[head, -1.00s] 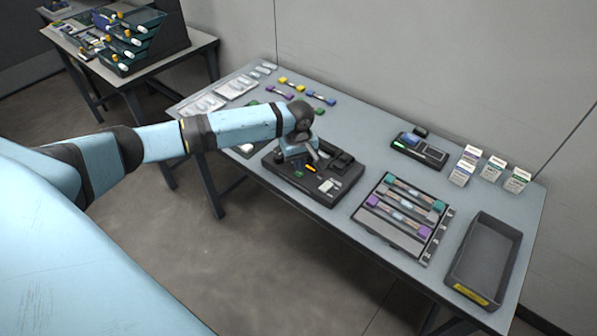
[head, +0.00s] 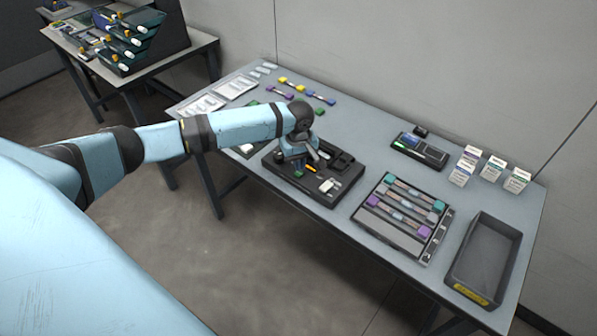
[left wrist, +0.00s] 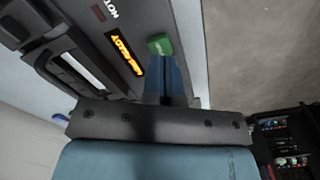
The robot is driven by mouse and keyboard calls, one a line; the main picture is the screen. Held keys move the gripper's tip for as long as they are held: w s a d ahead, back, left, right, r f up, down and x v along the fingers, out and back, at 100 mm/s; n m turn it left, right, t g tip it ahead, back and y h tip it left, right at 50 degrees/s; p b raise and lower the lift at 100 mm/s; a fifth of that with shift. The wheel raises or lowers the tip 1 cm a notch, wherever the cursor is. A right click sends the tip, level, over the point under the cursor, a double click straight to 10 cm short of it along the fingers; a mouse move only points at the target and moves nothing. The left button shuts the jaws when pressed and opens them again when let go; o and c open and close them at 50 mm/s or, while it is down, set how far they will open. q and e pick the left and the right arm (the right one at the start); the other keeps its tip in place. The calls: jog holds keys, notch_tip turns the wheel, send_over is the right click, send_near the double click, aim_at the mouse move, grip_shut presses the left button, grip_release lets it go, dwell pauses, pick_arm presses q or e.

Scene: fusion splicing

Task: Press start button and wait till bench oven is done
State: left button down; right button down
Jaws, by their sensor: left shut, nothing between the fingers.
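The bench oven (head: 318,196) is a low black unit near the table's front edge, with a small lit orange display (head: 309,168). In the left wrist view its dark panel (left wrist: 92,32) carries an orange display (left wrist: 127,52) whose text ends in "READY", beside a green start button (left wrist: 160,43). My left gripper (head: 299,170) is over the oven's left part. Its shut, empty fingers (left wrist: 163,68) point at the green button, with their tips at its edge. I cannot tell whether they touch it. My right gripper is not in view.
Right of the oven is a tray (head: 383,233) of splice pieces, then an empty grey bin (head: 484,262). A dark device (head: 419,150) and small white boxes (head: 491,168) stand at the back. Coloured connectors (head: 291,84) lie behind my arm.

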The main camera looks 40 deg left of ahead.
pick_arm(q)
jog(key=shift+f, duration=1.3)
jog(key=shift+r+p, duration=0.55)
jog(key=shift+p, duration=0.45)
notch_tip(320, 180, up, 5)
jog(key=p, duration=0.7)
jog(key=shift+f, duration=0.1)
